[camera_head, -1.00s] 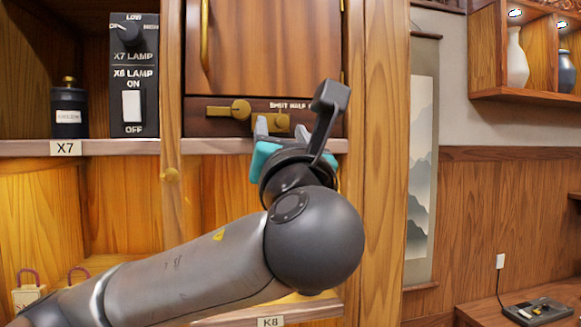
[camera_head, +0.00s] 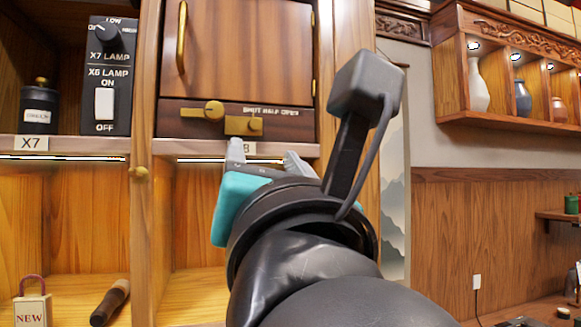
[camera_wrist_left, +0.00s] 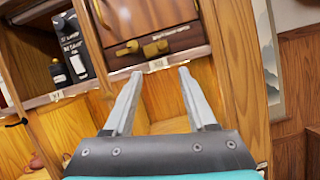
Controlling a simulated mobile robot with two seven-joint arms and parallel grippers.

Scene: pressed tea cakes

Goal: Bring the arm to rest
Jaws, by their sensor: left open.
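My left gripper (camera_head: 265,155) is in the middle of the head view, with its teal body and grey fingers below the cabinet with the brass latch. In the left wrist view its two fingers (camera_wrist_left: 160,85) are apart with nothing between them. They point toward the shelf edge under the brass latch (camera_wrist_left: 143,48). The latch (camera_head: 235,118) sits on the dark panel under the cabinet door (camera_head: 240,50). My wrist and forearm hide part of the lower shelf. My right gripper is in neither view.
A black lamp switch panel (camera_head: 108,75) and a dark jar (camera_head: 39,105) stand on the left shelf. A wall shelf with vases (camera_head: 478,85) is at the right.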

